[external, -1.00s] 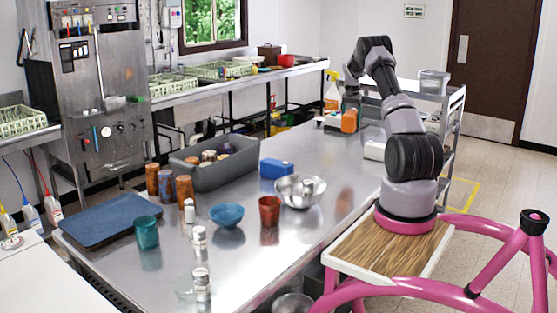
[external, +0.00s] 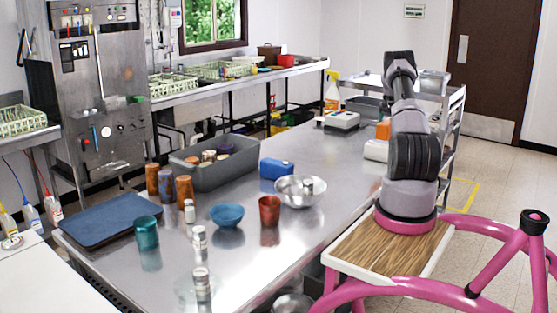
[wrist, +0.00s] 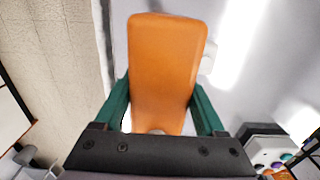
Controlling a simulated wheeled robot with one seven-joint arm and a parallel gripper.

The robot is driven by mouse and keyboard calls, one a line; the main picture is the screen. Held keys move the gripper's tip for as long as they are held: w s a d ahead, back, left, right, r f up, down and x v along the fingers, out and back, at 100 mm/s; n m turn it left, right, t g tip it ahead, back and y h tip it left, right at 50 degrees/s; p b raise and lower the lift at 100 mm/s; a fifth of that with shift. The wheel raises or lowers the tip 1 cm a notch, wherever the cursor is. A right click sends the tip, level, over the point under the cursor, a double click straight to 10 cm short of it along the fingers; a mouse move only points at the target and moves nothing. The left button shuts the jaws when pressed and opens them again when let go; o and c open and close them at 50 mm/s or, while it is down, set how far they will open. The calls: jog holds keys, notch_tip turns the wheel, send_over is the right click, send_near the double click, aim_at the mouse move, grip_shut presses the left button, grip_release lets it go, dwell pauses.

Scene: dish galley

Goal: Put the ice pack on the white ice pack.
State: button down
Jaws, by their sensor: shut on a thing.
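The orange ice pack (wrist: 165,75) is between the green fingers of my gripper (wrist: 160,108), which is shut on it. In the external view the orange pack (external: 383,130) shows just left of my arm, at the right edge of the steel table. A white block (external: 376,151), which looks like the white ice pack, lies on the table just below it in the picture. I cannot tell whether the two touch. My arm hides the gripper and part of both packs there. In the wrist view a small pale shape (wrist: 208,60) shows behind the orange pack's right edge.
A white device with coloured buttons (external: 340,119) stands left of the packs; it also shows in the wrist view (wrist: 268,143). A spray bottle (external: 332,92) and a grey tub (external: 367,106) are behind. A blue box (external: 276,169) and steel bowl (external: 300,190) stand nearer. Table between is clear.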

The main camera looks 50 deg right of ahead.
notch_tip(320, 180, down, 4)
jog(key=shift+f, duration=0.1)
